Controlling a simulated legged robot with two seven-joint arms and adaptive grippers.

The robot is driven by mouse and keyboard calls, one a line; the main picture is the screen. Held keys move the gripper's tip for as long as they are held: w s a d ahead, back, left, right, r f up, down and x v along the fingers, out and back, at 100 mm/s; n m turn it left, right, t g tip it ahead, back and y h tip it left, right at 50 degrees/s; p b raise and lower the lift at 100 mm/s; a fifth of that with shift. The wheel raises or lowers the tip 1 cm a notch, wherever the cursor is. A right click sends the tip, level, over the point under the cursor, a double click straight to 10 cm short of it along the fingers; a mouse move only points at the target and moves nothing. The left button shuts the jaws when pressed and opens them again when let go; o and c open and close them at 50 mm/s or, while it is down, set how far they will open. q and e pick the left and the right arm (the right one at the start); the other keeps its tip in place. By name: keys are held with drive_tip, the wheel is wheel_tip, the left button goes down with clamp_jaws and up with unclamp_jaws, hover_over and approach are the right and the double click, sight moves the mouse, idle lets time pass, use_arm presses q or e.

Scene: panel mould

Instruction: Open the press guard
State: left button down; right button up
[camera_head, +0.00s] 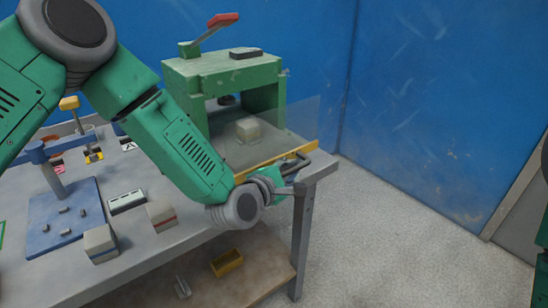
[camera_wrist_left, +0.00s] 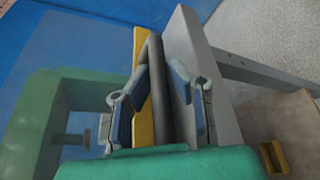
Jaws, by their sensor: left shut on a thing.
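The green press (camera_head: 222,75) stands at the back of the grey table. Its guard is a clear panel (camera_head: 298,122) in front of the press, with a yellow strip (camera_head: 306,148) along its lower edge, low over the tabletop. A dark grey bar handle (camera_head: 296,166) runs along the strip; it also shows in the left wrist view (camera_wrist_left: 156,68). My left gripper (camera_head: 287,187) is shut on this handle, with one finger on each side of it in the left wrist view (camera_wrist_left: 160,98). My forearm hides the guard's left part. My right gripper is out of view.
A beige block (camera_head: 247,129) shows through the panel. Blocks with blue (camera_head: 100,243) and red (camera_head: 161,215) stripes and a blue stand (camera_head: 66,218) are on the table's left part. A yellow bin (camera_head: 227,262) sits on the lower shelf.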

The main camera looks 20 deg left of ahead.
use_arm(q)
drive_tip(key=s+d, duration=0.4)
drive_tip(key=d, duration=0.2)
drive_tip(key=shift+s+d+r, duration=0.2)
drive_tip(key=shift+s+d, duration=0.05)
drive_tip(key=shift+s, duration=0.1)
drive_tip(key=c, duration=1.7)
unclamp_jaws()
drive_tip(key=shift+o, duration=0.8)
drive_tip(key=shift+d+f, duration=0.1)
drive_tip(key=v, duration=1.2)
drive_tip(key=shift+w, duration=0.1)
